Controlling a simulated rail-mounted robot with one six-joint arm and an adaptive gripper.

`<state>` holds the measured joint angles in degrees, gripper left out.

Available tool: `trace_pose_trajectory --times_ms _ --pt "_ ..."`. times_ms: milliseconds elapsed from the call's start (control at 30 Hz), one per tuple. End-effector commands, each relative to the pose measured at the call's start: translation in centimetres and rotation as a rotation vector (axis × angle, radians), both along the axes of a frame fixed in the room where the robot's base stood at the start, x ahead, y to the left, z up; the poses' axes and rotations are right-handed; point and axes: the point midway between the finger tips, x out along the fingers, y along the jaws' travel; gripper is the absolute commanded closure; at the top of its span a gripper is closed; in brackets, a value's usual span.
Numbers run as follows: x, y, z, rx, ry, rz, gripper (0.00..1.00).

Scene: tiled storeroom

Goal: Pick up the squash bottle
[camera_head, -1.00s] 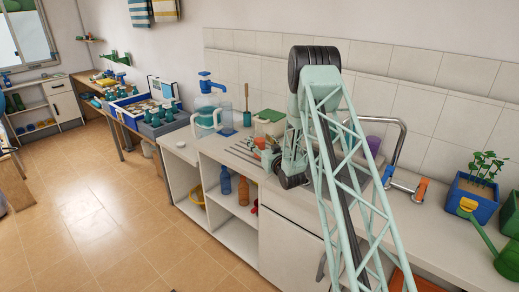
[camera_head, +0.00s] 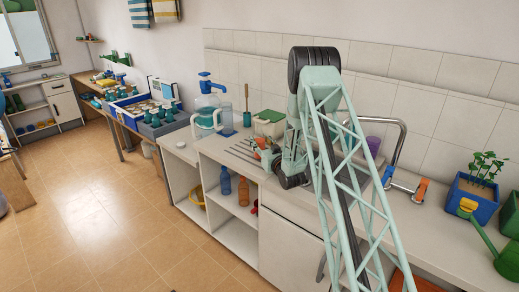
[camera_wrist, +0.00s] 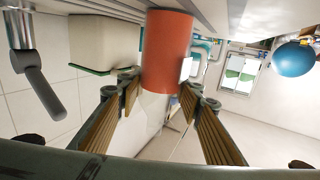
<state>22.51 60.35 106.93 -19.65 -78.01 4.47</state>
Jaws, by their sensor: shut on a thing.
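An orange-red cylinder (camera_wrist: 167,50), which I take for the squash bottle, stands between the fingers of my gripper (camera_wrist: 165,98) in the wrist view. The fingers are shut on its sides. The wrist picture is upside down, with the counter along its top edge. I cannot tell whether the bottle touches the counter. In the head view my gripper (camera_head: 262,152) is low over the counter, partly hidden by my arm. A small orange part of the bottle (camera_head: 260,143) shows there.
A green-lidded box (camera_head: 268,123) stands behind my gripper, with a blue-topped water dispenser (camera_head: 208,98) to the left. A tap (camera_head: 396,150) is at the right. Blue (camera_head: 225,181) and orange-brown (camera_head: 243,191) bottles stand on the shelf below. The floor (camera_head: 110,220) is clear.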

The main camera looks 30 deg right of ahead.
Motion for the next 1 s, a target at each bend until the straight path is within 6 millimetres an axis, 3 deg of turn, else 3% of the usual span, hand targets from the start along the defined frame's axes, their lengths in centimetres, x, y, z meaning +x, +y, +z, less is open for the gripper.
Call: trace_pose_trajectory --times_ms 367,867,1000 --pt "0.0 0.0 0.4 0.0 -0.001 0.0 0.82" --pt "0.0 0.0 3.6 -0.001 -0.002 0.0 0.82" --pt "-1.4 0.1 3.7 0.0 0.001 0.0 0.82"
